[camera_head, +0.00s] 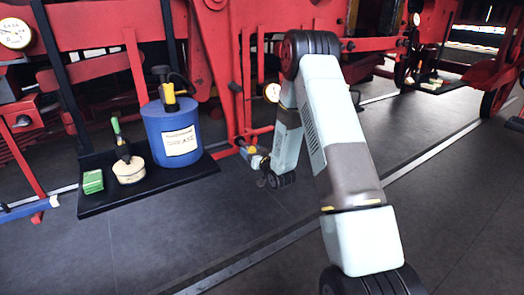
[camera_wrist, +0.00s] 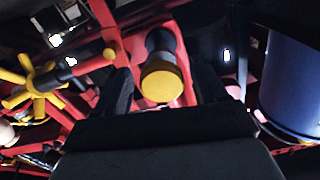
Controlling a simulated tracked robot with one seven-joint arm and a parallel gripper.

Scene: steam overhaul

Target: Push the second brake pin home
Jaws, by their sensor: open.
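A dark, round pin with a yellow end (camera_wrist: 161,82) points toward the camera in the wrist view, in front of a red part. I take it to be a brake pin, but cannot tell which one or how deep it sits. My gripper (camera_wrist: 162,71) is open, with one dark finger to each side of the pin in the picture. The gap in depth is unclear, and I see no contact. In the head view my gripper (camera_head: 264,172) is small, low beside the red frame, and largely hidden by my wrist.
A yellow handwheel (camera_wrist: 40,85) is left in the wrist view. The floor in front is clear.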

